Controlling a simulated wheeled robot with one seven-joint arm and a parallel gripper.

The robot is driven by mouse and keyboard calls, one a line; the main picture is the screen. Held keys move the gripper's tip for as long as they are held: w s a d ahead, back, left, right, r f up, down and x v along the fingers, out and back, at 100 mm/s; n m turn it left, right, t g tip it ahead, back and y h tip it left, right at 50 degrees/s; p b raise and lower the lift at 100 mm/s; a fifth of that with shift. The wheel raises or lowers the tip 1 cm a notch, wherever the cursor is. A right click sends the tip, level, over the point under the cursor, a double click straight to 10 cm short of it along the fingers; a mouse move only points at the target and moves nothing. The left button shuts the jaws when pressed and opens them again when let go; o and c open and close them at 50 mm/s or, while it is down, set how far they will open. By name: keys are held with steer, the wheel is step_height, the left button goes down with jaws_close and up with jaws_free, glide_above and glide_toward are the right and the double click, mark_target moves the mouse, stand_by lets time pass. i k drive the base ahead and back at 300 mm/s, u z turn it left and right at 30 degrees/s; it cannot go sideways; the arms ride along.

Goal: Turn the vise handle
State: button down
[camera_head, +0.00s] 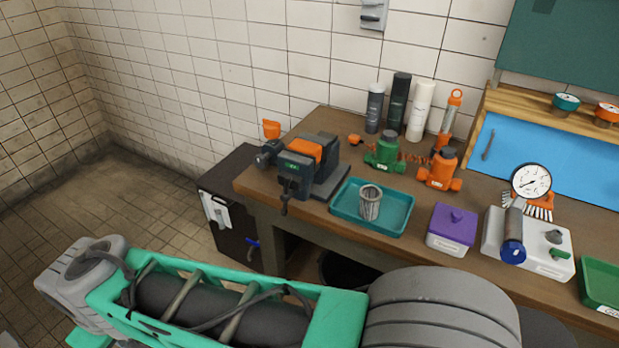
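The vise (318,175) is dark grey with an orange block between its jaws. It stands on the left end of the wooden workbench. Its handle looks to be the dark bar (285,199) hanging roughly upright at the front of the vise, near the bench's left edge. The bar is small in this view, so its exact shape is unclear. My gripper is not in view. Only my green and grey arm links cross the foreground, in front of and below the bench in the picture.
A teal tray (395,222) with a mesh filter (370,201) lies right of the vise. Green (385,150) and orange (439,170) valve bodies stand behind it. A purple-lidded box (452,229) is farther right. A dark cabinet (232,185) stands left of the bench; tiled floor beyond is clear.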

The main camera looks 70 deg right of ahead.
mark_target(284, 197)
steer(key=z, duration=0.3)
steer(key=i, duration=2.7)
steer(key=z, duration=2.65)
